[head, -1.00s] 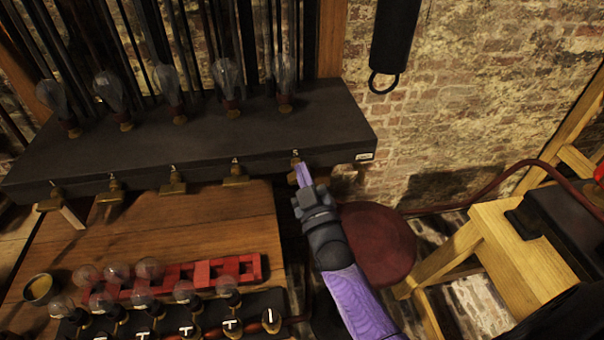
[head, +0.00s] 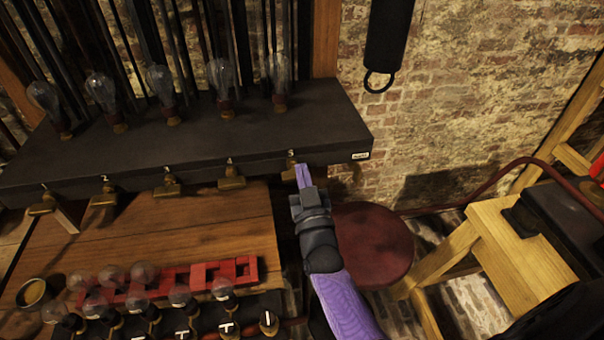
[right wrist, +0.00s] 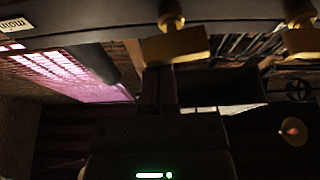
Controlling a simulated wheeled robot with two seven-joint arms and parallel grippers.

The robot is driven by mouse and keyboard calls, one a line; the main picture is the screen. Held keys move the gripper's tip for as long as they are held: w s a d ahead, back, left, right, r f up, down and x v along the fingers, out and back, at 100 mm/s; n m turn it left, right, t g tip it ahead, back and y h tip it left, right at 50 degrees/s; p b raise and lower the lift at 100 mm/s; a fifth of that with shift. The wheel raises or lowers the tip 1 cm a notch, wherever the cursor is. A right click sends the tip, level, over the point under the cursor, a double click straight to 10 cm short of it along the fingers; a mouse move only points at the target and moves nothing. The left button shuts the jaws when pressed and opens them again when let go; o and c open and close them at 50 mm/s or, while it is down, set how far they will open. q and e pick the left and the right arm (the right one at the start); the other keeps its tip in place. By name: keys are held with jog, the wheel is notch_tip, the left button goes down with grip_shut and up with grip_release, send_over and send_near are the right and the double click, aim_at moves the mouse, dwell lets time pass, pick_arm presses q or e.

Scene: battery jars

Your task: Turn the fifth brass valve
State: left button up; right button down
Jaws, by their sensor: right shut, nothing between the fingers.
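The fifth brass valve (head: 289,169) sits under the number 5 on the front edge of the dark shelf. My right gripper (head: 302,172) is shut and empty, its purple fingertips at the right side of this valve and partly hiding it. In the right wrist view the valve's brass handle (right wrist: 176,46) lies nearly crosswise, just beyond my dark fingers (right wrist: 158,90). I cannot tell whether they touch. The fourth brass valve (head: 231,180) is to the left and also shows in the right wrist view (right wrist: 303,41). My left gripper is not in view.
The dark shelf (head: 200,140) carries several glass bulbs and more brass valves to the left. Below is a wooden table (head: 190,230) with a red rack (head: 210,273) and more bulbs. A dark red round stool (head: 372,245) stands right of my right arm.

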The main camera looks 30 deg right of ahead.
jog(key=shift+d+m+h, duration=0.1)
jog(key=shift+m+h, duration=0.3)
jog(key=shift+m, duration=0.5)
dwell(0.5)
